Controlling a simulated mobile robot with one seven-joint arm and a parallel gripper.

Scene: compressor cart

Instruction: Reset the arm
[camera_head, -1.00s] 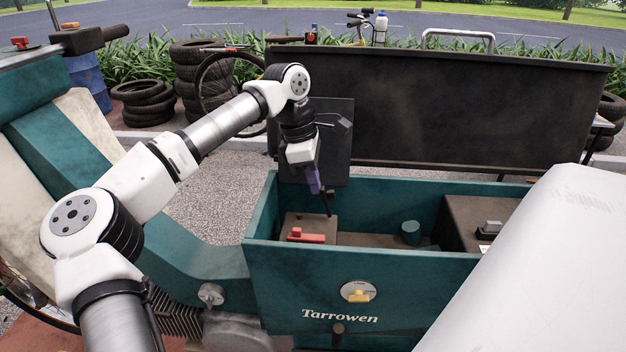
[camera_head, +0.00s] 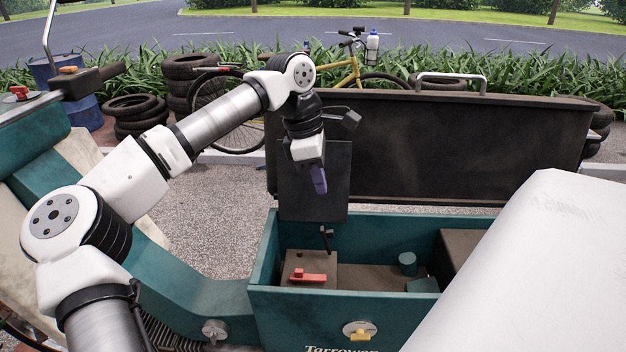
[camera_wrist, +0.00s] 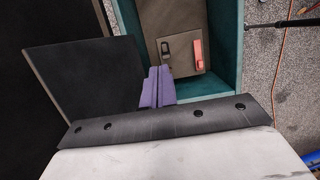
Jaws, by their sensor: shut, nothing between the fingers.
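My gripper (camera_head: 319,180) has purple fingers pointing down, above the back left of the open teal box. It is shut and empty, and looks clear of the box. In the wrist view the two purple fingers of my gripper (camera_wrist: 157,88) lie side by side, with the box's inside beyond them. My arm reaches in from the left, bent at the elbow and wrist.
The teal box (camera_head: 285,302) holds a red handle (camera_head: 307,276) on a brown block and a small teal cylinder (camera_head: 407,262). A dark square panel (camera_head: 291,195) stands close behind my gripper. A large dark lid (camera_head: 450,150) stands behind the box. A white cover fills the right.

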